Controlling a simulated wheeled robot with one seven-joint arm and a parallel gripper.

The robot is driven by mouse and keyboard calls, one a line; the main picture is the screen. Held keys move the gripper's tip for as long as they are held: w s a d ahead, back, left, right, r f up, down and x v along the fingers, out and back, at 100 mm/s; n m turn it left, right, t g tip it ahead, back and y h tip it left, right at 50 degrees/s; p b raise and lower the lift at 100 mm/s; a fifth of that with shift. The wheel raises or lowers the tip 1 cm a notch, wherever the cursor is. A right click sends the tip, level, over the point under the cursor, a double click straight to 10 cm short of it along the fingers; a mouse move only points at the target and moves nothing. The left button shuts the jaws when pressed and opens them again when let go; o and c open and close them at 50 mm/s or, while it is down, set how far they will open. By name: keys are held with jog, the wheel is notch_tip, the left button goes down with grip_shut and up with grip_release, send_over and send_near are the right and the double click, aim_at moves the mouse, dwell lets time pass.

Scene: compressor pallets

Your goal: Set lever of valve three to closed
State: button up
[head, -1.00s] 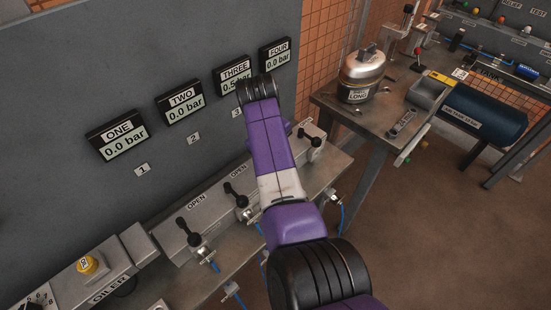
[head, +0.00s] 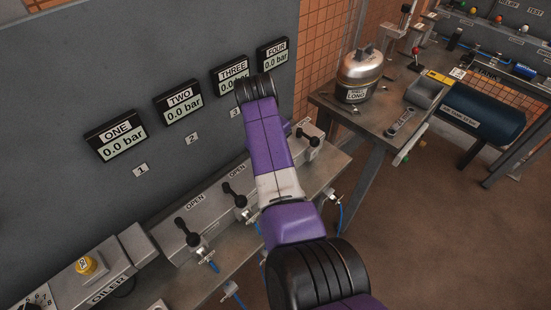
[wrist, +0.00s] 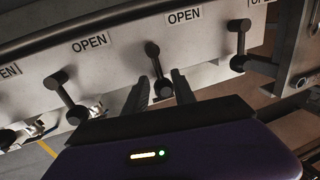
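In the wrist view, the black lever of valve three (wrist: 157,70) stands between the two fingers of my gripper (wrist: 160,88), under an OPEN label (wrist: 183,18). The fingers are apart, one on each side of the lever; I cannot tell whether either touches it. The lever lies in much the same direction as its neighbours, the levers of valve two (wrist: 65,97) and valve four (wrist: 240,45). In the head view, my arm hides the valve three lever and my fingertips. The THREE display (head: 231,75) is partly covered by my arm.
The levers of valve one (head: 188,233), valve two (head: 235,195) and valve four (head: 308,137) line the same grey panel (head: 160,240). The wall with the displays rises close behind. A table (head: 335,103) with a metal compressor (head: 359,70) stands to the right.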

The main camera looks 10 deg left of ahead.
notch_tip(320, 180, up, 8)
jog(key=s, duration=0.1)
jog(key=shift+a+f+b, duration=0.25)
jog(key=shift+a+b, duration=0.15)
jog(key=shift+b, duration=0.05)
jog(key=shift+s, duration=0.1)
